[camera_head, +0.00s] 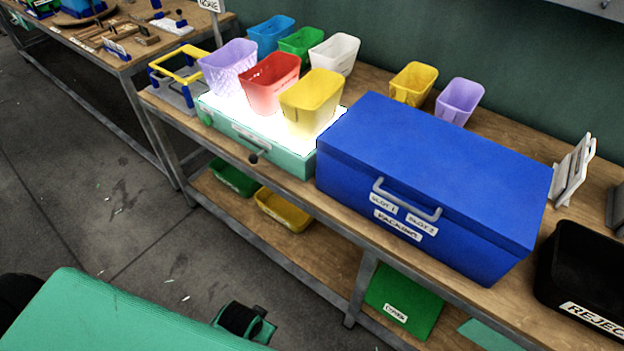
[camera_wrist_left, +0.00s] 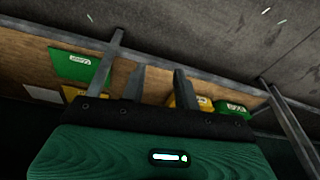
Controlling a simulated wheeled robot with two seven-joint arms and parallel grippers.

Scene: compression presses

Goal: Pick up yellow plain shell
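A yellow shell (camera_head: 312,100), shaped like an open tapered cup, stands on the bright top of a teal light box (camera_head: 262,138). Its visible sides look mostly smooth. A second yellow shell (camera_head: 412,84) stands farther back on the bench; its surface finish is hard to tell. A red shell (camera_head: 269,83) and a textured lilac shell (camera_head: 229,67) stand beside the first one. My left gripper (camera_wrist_left: 158,80) shows in the left wrist view with its two fingers apart and nothing between them. It is away from the shells, facing the bench's lower shelf. My right gripper is not in view.
Blue (camera_head: 270,36), green (camera_head: 301,42), white (camera_head: 335,53) and plain lilac (camera_head: 459,101) shells stand behind. A large blue box (camera_head: 432,180) closely flanks the light box at right. A black reject bin (camera_head: 580,270) is at far right. The lower shelf holds green (camera_head: 234,178) and yellow (camera_head: 283,211) bins.

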